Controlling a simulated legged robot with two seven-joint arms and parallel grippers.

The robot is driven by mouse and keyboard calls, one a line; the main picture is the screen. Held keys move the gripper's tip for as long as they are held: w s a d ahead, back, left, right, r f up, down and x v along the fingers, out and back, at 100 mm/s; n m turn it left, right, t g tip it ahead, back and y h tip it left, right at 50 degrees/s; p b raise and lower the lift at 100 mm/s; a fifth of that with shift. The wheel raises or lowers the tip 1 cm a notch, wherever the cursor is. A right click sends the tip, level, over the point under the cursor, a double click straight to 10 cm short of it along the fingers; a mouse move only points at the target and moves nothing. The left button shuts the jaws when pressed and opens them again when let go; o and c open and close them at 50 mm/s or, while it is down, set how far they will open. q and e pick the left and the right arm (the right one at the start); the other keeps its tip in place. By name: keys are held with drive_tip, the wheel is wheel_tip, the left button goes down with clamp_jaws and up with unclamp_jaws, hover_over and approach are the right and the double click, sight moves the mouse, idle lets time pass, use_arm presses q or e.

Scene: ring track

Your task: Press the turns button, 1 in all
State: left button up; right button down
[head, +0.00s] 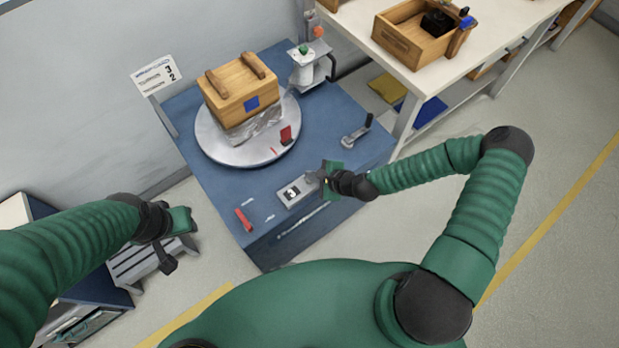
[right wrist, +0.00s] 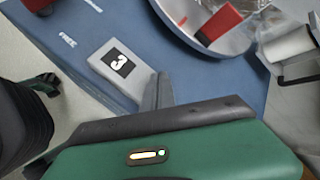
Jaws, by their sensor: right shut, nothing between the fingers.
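A grey box (head: 296,191) with a black-and-white square face lies on the blue table near its front edge. In the right wrist view the box (right wrist: 104,61) shows the number 3 on that face. I cannot tell for sure which part is the turns button. My right gripper (head: 325,178) is shut and empty just right of the box. In the right wrist view its fingertips (right wrist: 159,86) are by the box's right end; whether they touch it is unclear. My left gripper (head: 178,232) is off the table's left side, its jaw state unclear.
A wooden crate (head: 237,90) sits on a round silver turntable (head: 222,152). A red piece (head: 243,219) lies left of the grey box. A metal lever (head: 357,132) is right of the turntable. A sign (head: 156,75) stands at the table's left edge.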

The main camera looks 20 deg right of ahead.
drive_tip(key=shift+f+b, duration=0.4)
drive_tip(key=shift+f, duration=0.1)
idle(0.4)
idle(0.3)
drive_tip(key=shift+r+p, duration=0.9)
drive_tip(key=shift+r, duration=0.05)
wheel_tip(320, 180, up, 5)
drive_tip(key=p, duration=0.4)
drive_tip(key=shift+r+p, duration=0.1)
drive_tip(key=shift+p, duration=0.3)
